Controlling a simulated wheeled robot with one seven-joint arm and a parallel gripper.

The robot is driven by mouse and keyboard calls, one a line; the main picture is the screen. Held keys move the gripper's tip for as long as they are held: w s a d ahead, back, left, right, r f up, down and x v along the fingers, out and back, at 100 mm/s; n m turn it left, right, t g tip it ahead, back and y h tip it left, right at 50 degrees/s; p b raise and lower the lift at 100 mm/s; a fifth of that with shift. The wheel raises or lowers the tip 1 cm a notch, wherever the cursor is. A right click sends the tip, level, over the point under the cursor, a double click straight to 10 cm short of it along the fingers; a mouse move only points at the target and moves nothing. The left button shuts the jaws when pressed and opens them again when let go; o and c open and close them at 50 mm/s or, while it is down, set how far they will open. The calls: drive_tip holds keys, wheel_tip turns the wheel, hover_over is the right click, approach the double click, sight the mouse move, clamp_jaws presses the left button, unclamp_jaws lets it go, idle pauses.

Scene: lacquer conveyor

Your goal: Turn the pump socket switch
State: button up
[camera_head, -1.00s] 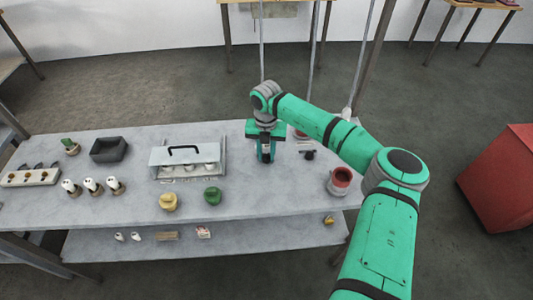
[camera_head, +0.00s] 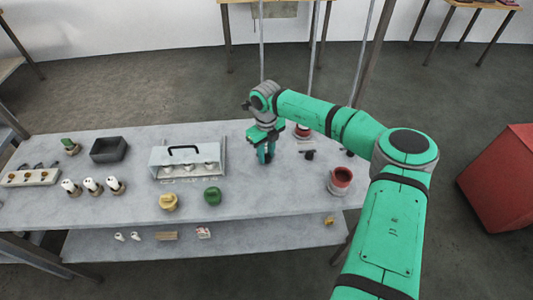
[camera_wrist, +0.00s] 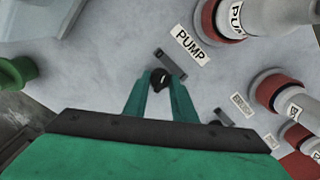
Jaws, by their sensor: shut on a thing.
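The pump switch is a small black knob (camera_wrist: 160,78) on a grey plate (camera_wrist: 170,63) beside the "PUMP" label (camera_wrist: 190,45) in the wrist view. My gripper (camera_wrist: 160,88) has one finger on each side of the knob and is shut on it. In the head view my gripper (camera_head: 265,156) points down at the tabletop, and the knob is hidden there. The pump socket (camera_wrist: 230,20), with a red ring and a labelled white plug, stands at the upper right of the knob in the wrist view.
Other red-ringed sockets (camera_wrist: 280,92) and a second small switch (camera_wrist: 222,117) lie to the right in the wrist view. On the table (camera_head: 255,205) stand a handled case (camera_head: 188,158), a yellow pot (camera_head: 169,202), a green one (camera_head: 212,196) and a red-topped cup (camera_head: 341,180).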

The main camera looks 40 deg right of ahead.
sight(267, 155)
drive_tip(key=shift+n, duration=0.9)
drive_tip(key=o, duration=1)
drive_tip(key=shift+o, duration=0.2)
wheel_tip(267, 155, up, 11)
drive_tip(key=shift+f, duration=0.1)
